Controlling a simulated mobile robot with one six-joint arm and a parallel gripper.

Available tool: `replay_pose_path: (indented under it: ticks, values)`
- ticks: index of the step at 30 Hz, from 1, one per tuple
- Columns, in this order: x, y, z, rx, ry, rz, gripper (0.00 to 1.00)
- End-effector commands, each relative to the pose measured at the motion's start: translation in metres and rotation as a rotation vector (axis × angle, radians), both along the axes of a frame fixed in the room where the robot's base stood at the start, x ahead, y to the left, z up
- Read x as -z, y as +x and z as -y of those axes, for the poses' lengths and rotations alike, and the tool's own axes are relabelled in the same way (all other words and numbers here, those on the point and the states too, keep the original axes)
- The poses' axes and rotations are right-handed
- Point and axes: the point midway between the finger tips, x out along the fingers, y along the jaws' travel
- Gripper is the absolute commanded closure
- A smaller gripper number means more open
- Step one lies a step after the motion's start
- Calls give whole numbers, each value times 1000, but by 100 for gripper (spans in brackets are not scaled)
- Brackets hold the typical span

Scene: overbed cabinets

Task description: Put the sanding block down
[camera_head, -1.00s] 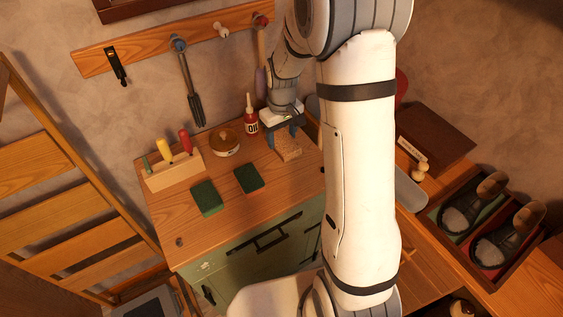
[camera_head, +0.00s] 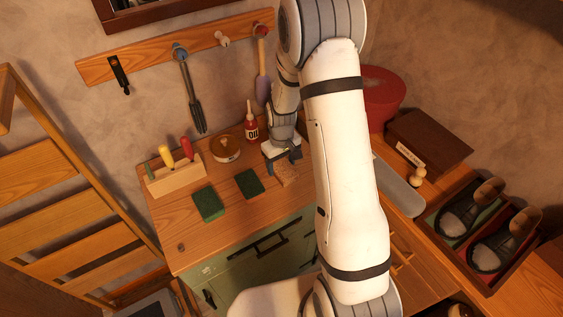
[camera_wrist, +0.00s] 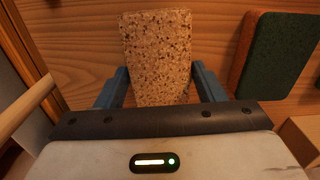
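The sanding block, a speckled tan, cork-like block (camera_wrist: 157,55), is between the two blue fingers of my gripper (camera_wrist: 160,72) in the wrist view. The fingertips appear to meet its two long sides. In the head view the block (camera_head: 286,174) is at the right part of the cabinet's wooden top (camera_head: 222,231), close to the front edge, below my gripper (camera_head: 284,164). I cannot tell whether its underside touches the wood. My gripper hides its rear end.
Two green pads (camera_head: 208,204) (camera_head: 248,183) lie left of the block. Behind stand a tool holder (camera_head: 176,179), a round tin (camera_head: 225,149) and a red oil bottle (camera_head: 252,129). Bare wood lies at the front left. A wall rack (camera_head: 205,45) holds hanging tools.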

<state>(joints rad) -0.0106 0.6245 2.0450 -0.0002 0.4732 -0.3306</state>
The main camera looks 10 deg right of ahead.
Motion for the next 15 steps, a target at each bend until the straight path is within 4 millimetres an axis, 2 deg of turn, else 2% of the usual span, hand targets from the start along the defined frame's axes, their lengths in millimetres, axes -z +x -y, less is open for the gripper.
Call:
replay_pose_path:
  ticks: [1,5,15]
  values:
    - [0,0,0,0,0,0,33]
    - [0,0,0,0,0,1,23]
    - [4,0,-1,-1,0,0,23]
